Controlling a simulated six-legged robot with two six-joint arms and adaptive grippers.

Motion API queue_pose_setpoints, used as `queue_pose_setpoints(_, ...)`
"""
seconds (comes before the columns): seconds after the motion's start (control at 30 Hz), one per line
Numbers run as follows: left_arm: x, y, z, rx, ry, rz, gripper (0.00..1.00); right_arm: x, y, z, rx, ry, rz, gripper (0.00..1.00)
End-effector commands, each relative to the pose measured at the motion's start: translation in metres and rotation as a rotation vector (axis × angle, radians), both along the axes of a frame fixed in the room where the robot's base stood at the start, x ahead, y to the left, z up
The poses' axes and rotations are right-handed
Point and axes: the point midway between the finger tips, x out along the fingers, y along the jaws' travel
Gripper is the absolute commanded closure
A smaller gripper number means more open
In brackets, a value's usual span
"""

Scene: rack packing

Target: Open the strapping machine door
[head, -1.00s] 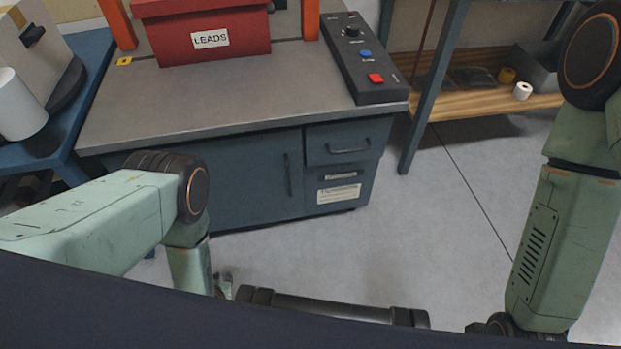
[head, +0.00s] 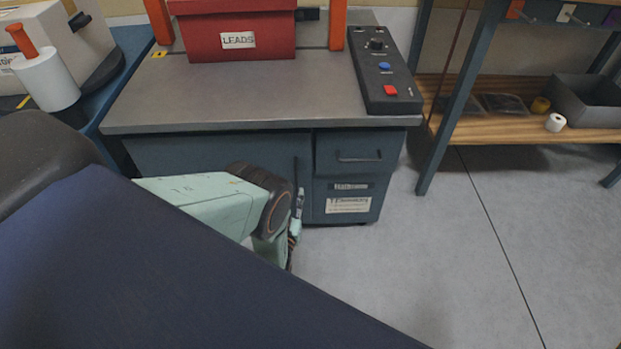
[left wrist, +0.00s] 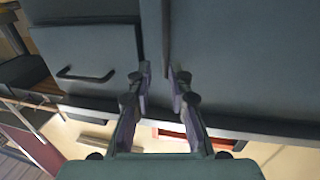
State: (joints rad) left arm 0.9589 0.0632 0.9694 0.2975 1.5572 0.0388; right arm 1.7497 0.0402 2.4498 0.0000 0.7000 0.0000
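The strapping machine (head: 215,120) is a blue-grey cabinet with a grey top. Its door (head: 215,150) is on the left of its front and looks shut. The upright door handle (head: 297,172) is near the door's right edge. My left gripper (head: 298,198) is at the handle's lower part, and my own arm partly hides the door. In the left wrist view the two fingers (left wrist: 161,72) are apart, with the dark handle bar (left wrist: 166,35) in line with the gap between them. I cannot tell whether they touch it. My right gripper is out of view.
A drawer (head: 355,152) with a handle is right of the door; it also shows in the wrist view (left wrist: 85,65). A red box (head: 235,30) marked LEADS and a control panel (head: 385,75) are on top. A wooden shelf (head: 480,128) stands right. Floor in front is clear.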

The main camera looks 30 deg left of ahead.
Motion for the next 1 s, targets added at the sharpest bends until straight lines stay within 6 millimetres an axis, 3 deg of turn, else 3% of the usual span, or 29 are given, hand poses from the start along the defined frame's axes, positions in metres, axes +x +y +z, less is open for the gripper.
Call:
queue_pose_setpoints(0.17, 0.007, 0.011, 0.003, 0.005, -0.017, 0.008, 0.81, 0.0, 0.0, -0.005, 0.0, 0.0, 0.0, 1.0)
queue_pose_setpoints(0.6, 0.063, 0.029, 0.001, 0.004, -0.013, 0.006, 0.81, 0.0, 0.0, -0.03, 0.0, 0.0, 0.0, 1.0)
queue_pose_setpoints(1.0, 0.07, 0.028, 0.003, 0.003, -0.012, 0.004, 0.82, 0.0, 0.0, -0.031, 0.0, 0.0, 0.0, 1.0)
